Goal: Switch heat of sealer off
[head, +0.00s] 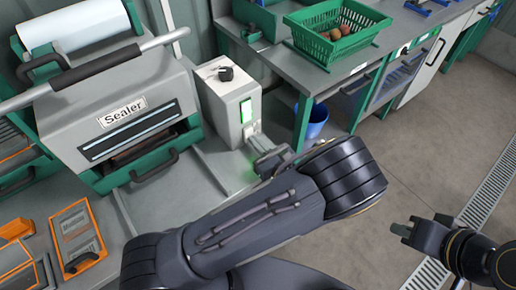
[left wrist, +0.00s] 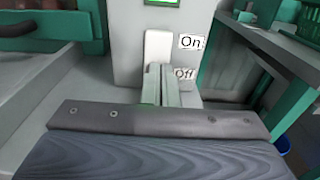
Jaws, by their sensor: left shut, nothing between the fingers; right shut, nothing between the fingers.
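The sealer (head: 125,118) stands at the left in the head view, with its grey control box (head: 222,108) on its right side. A green lit panel (head: 246,110) shows on the box's face, and its lower edge shows in the left wrist view (left wrist: 162,2). Below it is a pale switch plate (left wrist: 157,48) with an "On" label (left wrist: 191,42) above an "Off" label (left wrist: 183,73). My left gripper (head: 262,148) is shut and empty, its fingertips (left wrist: 160,72) before the plate's lower part, level with "Off". I cannot tell whether they touch. My right gripper (head: 402,230) is shut, away at the right.
A bench (head: 283,62) at the back holds a green basket (head: 335,40). A blue bucket (head: 313,120) stands on the floor under it. An orange-and-grey case (head: 77,238) lies at lower left. The floor at right is clear.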

